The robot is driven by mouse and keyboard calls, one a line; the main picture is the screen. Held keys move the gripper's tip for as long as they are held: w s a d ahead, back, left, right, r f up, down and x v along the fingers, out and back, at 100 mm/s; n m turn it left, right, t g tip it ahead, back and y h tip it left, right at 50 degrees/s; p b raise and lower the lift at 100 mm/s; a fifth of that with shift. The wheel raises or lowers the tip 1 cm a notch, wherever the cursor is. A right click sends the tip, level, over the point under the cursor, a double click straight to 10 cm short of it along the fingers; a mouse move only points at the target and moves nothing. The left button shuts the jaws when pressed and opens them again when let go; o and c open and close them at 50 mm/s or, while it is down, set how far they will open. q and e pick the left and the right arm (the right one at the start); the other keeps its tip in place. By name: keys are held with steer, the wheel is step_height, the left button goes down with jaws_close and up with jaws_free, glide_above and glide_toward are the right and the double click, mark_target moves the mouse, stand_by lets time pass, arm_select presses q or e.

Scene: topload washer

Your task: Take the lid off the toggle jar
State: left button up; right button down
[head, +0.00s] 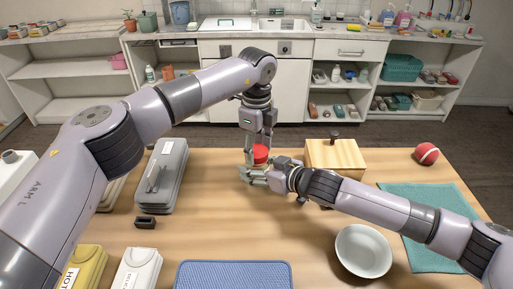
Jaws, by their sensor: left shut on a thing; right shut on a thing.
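A red lid-like piece (260,154) shows over the middle of the wooden table, between the fingers of my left gripper (259,158). The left gripper points down from above and is shut on this red piece. My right gripper (254,176) comes in low from the right, just beneath it, and is shut on what appears to be the jar's body. The body is almost wholly hidden by the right gripper's fingers, so I cannot tell whether the red lid still touches it.
A wooden box (345,158) with a dark knob stands close behind the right arm. A grey case (163,178) is at left. A white bowl (363,251), teal cloth (440,203), red ball (427,153) and blue mat (233,275) lie around.

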mark_target(256, 150)
arm_select(q)
steer(key=shift+n, duration=0.5)
steer(key=shift+r, duration=0.25)
steer(key=shift+r, duration=0.85)
steer(key=shift+r, duration=2)
arm_select(e)
steer(key=shift+c, duration=2.4)
jaws_free()
steer(key=shift+d, duration=0.1)
